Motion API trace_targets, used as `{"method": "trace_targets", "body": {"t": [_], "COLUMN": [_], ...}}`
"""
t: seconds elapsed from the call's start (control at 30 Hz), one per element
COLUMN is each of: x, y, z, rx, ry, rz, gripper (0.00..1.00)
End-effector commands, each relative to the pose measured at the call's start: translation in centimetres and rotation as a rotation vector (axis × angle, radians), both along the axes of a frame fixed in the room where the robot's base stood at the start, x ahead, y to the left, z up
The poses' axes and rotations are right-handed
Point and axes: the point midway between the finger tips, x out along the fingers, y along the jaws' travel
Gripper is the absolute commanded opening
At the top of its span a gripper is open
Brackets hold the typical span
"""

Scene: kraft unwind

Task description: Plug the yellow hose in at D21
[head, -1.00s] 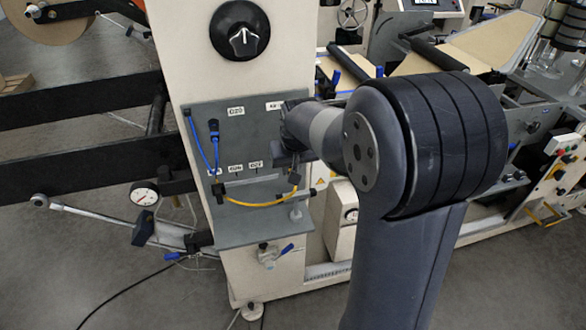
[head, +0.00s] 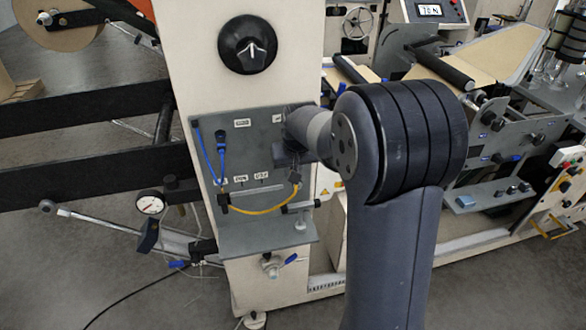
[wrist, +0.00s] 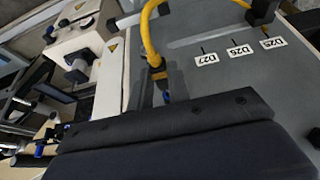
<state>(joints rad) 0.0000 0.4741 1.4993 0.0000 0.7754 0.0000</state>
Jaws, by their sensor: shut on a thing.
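The yellow hose (head: 258,211) hangs in a shallow loop in front of the grey panel (head: 240,150). Its left end is at a dark fitting (head: 223,202) low on the panel, by the label D25 (wrist: 273,42) in the wrist view. Its right end carries a dark plug (head: 295,178), just under my gripper (head: 289,158). In the wrist view the hose (wrist: 151,35) runs down to the plug (wrist: 158,72), with a blue part below it. I cannot read D21 on any label.
A blue hose (head: 206,160) hangs at the panel's left. A grey shelf (head: 265,238) juts out below, with a small clamp-like part (head: 300,210) at its right. Labels D26 (wrist: 240,50) and D27 (wrist: 206,59) are readable.

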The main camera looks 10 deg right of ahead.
Motion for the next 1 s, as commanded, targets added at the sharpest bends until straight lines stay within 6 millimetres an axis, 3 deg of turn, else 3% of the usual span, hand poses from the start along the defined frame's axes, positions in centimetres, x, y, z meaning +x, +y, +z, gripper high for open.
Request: {"method": "trace_targets", "body": {"t": [1.0], "x": [0.51], "y": [-0.01], "z": [0.07], "rx": [0.0], "ry": [-0.001], "rz": [0.0], "gripper": [0.0]}}
